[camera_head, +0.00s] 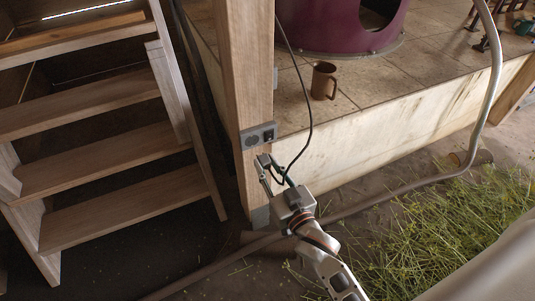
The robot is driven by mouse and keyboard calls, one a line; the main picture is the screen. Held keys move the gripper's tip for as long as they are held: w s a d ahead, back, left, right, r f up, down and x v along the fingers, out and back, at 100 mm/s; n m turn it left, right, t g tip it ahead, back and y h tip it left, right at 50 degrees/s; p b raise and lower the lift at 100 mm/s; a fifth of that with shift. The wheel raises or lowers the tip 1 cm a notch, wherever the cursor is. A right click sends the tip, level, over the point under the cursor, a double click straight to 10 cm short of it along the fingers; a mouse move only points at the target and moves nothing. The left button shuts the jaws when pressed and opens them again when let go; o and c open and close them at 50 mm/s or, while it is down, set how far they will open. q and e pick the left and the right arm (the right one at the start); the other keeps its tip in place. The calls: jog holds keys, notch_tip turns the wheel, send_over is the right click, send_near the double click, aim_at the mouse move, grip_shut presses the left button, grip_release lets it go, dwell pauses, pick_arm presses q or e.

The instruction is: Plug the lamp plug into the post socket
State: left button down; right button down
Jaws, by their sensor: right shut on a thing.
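The post socket (258,136) is a grey box on the front of the wooden post, with a dark part at its right side. My right gripper (271,168) is just below the socket, its fingers pointing up toward it. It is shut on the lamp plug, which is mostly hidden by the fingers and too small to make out. A thin dark cable (309,100) hangs from above and curves down into the gripper. The gripper looks slightly apart from the socket; I cannot tell the exact gap. My left gripper is not in view.
Wooden stairs (105,160) stand left of the post (250,60). A tiled platform with a pale front wall (400,130) holds a brown mug (324,81) and a purple vessel (340,25). A hose (400,193) and cut herbs (450,225) lie on the ground at right.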

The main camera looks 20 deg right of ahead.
aim_at(252, 141)
jog(key=shift+w, duration=0.4)
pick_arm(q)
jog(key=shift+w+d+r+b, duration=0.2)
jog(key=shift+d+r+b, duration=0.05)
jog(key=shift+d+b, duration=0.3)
pick_arm(e)
jog(key=shift+w+a, duration=0.1)
jog(key=shift+w, duration=2.3)
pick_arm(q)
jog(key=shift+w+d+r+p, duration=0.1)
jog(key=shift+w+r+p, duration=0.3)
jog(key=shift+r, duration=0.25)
pick_arm(e)
jog(key=shift+r, duration=0.1)
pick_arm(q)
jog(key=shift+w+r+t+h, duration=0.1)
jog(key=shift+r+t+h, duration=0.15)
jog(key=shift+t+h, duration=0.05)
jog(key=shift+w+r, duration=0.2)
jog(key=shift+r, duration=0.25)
pick_arm(e)
jog(key=shift+w, duration=0.65)
jog(key=c, duration=1.7)
grip_release()
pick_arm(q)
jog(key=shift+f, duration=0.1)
pick_arm(e)
jog(key=shift+s, duration=0.1)
